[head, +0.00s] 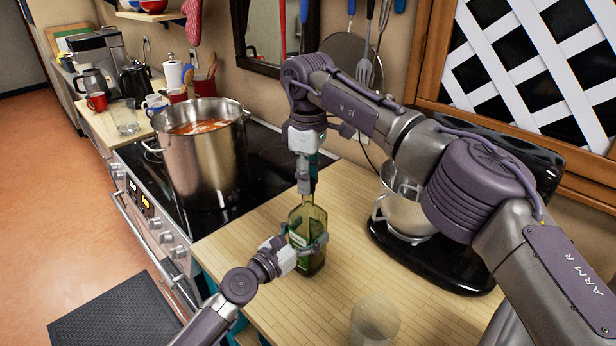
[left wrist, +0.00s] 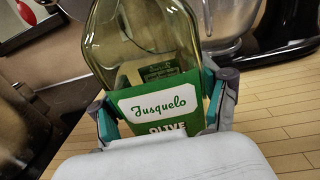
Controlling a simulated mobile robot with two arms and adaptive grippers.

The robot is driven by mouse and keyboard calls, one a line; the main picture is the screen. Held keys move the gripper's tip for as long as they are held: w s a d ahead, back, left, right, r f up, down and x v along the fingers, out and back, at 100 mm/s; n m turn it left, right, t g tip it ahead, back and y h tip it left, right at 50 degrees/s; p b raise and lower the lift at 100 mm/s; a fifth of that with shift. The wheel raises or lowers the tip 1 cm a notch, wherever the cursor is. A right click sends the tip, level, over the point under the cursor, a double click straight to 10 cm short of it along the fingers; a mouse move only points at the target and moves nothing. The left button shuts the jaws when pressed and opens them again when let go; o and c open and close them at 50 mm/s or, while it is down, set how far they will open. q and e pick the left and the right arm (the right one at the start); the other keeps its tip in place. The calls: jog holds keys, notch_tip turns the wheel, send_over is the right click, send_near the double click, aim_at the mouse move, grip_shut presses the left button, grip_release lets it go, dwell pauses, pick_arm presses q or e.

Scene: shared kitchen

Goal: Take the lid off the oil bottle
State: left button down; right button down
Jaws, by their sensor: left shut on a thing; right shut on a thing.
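The green glass oil bottle (head: 308,214) stands upright on the wooden counter in the head view. My right gripper (head: 305,185) points straight down over the bottle's top and is shut there on the lid. The fingers hide the lid, so I cannot tell whether it is apart from the neck.
A large steel pot (head: 204,165) stands on the black stove (head: 262,160) to the left. A black stand mixer (head: 440,255) with a steel bowl (head: 405,215) is close on the right. A clear glass (head: 375,320) is near the front. Bare counter (head: 270,305) lies around the bottle.

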jog(key=n, duration=2.7)
jog(key=shift+n, duration=0.3)
jog(key=n, duration=0.5)
jog(key=shift+r, duration=0.1)
jog(key=n, duration=0.7)
jog(key=shift+n, duration=0.3)
jog(key=n, duration=1.4)
